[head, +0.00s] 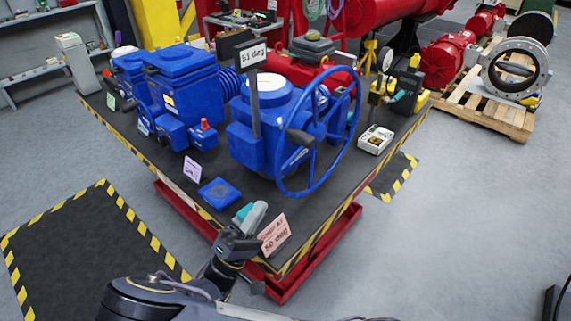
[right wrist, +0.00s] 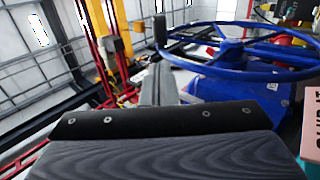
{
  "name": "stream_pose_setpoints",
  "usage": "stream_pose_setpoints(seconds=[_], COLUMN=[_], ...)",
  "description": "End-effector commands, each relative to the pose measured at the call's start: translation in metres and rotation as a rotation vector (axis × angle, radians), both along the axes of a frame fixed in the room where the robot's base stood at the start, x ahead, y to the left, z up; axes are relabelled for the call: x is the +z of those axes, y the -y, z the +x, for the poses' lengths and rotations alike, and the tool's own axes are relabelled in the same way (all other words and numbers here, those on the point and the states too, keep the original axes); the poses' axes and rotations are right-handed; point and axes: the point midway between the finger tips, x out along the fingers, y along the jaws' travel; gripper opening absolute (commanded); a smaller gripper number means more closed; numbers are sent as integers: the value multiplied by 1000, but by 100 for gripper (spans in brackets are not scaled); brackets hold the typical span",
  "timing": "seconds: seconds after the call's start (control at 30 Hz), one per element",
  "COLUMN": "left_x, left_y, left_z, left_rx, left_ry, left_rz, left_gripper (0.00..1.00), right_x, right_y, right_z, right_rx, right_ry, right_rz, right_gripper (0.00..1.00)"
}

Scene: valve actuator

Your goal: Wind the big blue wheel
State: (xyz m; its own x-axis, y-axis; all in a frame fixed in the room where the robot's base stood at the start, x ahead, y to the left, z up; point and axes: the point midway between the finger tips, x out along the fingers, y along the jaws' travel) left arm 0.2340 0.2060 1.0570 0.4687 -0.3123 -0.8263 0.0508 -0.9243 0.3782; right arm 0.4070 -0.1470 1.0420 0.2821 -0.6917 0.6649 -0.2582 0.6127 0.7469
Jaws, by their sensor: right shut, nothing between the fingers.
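The big blue wheel (head: 279,162) stands tilted on the front of a blue valve actuator (head: 262,110) on the black-topped table. It has a thin round rim, spokes and a dark handle (head: 300,138). My right gripper (head: 252,214) is at the table's front edge, below and left of the wheel and apart from it. It is shut and empty. In the right wrist view the wheel (right wrist: 232,47) shows at upper right, with an upright dark handle (right wrist: 160,30) on its left. My dark gripper body fills the bottom there. My left gripper is not in view.
A pink sign (head: 275,234) stands right beside my right gripper. A white-faced device (head: 375,140) sits right of the wheel.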

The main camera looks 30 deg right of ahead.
Motion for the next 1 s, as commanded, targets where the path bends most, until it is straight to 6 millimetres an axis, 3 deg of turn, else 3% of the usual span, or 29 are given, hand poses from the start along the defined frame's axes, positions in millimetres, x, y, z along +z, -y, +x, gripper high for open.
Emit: stream_pose_setpoints(seconds=[0.17,0.7,1.0], left_x=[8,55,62], left_y=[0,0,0], left_z=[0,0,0], left_rx=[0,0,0], left_ry=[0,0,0], left_rz=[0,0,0], left_gripper=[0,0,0], right_x=[13,84,94], right_y=[9,81,95], right_z=[4,33,40], right_rx=[2,0,3], right_ry=[-1,-2,-1], right_rz=[-15,-12,-11], right_gripper=[0,0,0])
